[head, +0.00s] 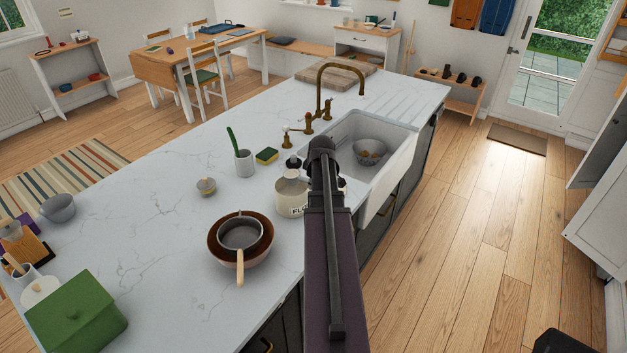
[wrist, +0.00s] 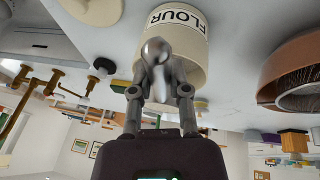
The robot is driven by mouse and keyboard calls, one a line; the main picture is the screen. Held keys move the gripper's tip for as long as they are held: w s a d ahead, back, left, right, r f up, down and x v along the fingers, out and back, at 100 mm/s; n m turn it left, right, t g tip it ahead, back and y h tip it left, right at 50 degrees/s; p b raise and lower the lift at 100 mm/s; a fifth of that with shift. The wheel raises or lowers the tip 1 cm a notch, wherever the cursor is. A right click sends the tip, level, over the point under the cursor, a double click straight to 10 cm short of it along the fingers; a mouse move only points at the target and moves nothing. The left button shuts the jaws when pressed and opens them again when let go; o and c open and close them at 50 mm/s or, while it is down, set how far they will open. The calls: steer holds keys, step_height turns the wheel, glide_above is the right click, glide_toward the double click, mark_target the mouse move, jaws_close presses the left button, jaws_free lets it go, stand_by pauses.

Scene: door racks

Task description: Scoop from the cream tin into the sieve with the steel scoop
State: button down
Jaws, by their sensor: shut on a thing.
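The cream tin (head: 291,197), marked FLOUR, stands on the white worktop beside the sink, partly hidden by my arm. In the wrist view the tin (wrist: 190,58) appears upside down, just beyond my fingers. My gripper (wrist: 166,88) is shut on the steel scoop (wrist: 157,50), whose rounded shiny metal shows in front of the tin. I cannot tell whether the scoop is inside the tin. The sieve (head: 240,233), with a pale wooden handle, rests on a brown bowl (head: 214,250) to the left of the tin. They also show at the right of the wrist view.
The sink (head: 383,135) holds a metal colander (head: 369,151). A brass tap (head: 322,80) rises behind it. A sponge (head: 267,155), a cup with a green brush (head: 244,161) and a small round lid (head: 206,187) are behind the tin. A green box (head: 77,315) sits front left.

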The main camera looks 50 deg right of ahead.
steer(key=shift+s+r, duration=0.25)
steer(key=shift+r, duration=0.3)
steer(key=shift+s+r+t, duration=0.1)
steer(key=shift+r+t, duration=0.05)
steer(key=shift+t, duration=0.25)
